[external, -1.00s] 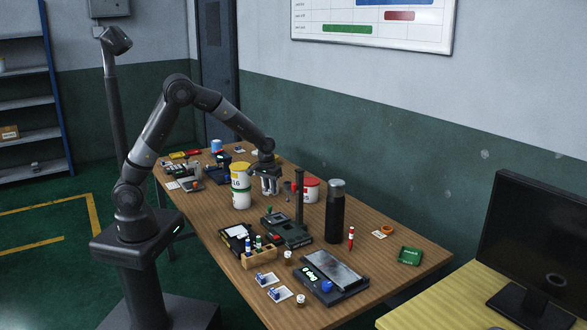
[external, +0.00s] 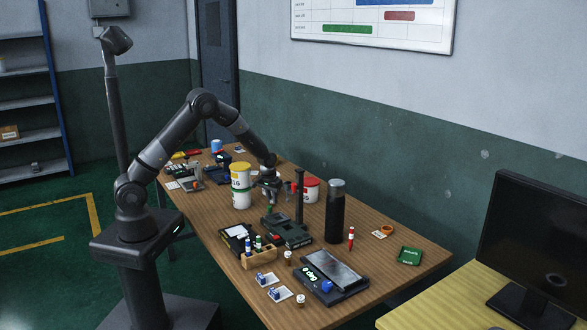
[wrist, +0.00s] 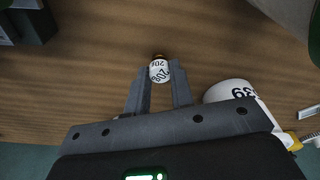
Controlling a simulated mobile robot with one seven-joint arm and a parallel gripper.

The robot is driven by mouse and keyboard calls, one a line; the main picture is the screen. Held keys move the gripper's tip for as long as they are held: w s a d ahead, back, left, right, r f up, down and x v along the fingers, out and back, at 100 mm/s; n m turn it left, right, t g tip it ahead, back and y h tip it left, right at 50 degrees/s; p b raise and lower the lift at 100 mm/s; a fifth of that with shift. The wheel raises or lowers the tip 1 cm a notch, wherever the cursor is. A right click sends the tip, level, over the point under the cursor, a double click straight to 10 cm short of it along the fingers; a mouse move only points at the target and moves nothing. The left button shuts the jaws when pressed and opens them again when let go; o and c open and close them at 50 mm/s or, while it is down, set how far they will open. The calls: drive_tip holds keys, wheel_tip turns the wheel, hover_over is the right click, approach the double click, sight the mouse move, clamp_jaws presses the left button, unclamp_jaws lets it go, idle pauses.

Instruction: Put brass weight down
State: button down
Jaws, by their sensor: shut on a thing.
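The brass weight (wrist: 159,71) shows in the wrist view between my fingertips, with a white "20g" label and a brass-coloured end. My gripper (wrist: 160,80) is shut on it, one finger on each side. In the external view my gripper (external: 270,194) is low over the wooden table (external: 210,218), just right of a white tub with a yellow lid (external: 241,188). The weight is too small or hidden to make out there. I cannot tell whether it touches the table.
A white tub with black figures (wrist: 232,92) is close beside my right finger in the wrist view. A dark device with an upright post (external: 287,230), a red-and-white tub (external: 309,190) and a black bottle (external: 335,212) stand nearby. Bare wood lies around the weight.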

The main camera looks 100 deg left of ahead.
drive_tip(key=c, duration=1.3)
unclamp_jaws()
drive_tip(key=shift+f, duration=0.1)
drive_tip(key=shift+o, duration=0.2)
wheel_tip(320, 180, up, 12)
drive_tip(key=d, duration=0.1)
drive_tip(key=shift+s+d, duration=0.3)
drive_tip(key=shift+s, duration=0.05)
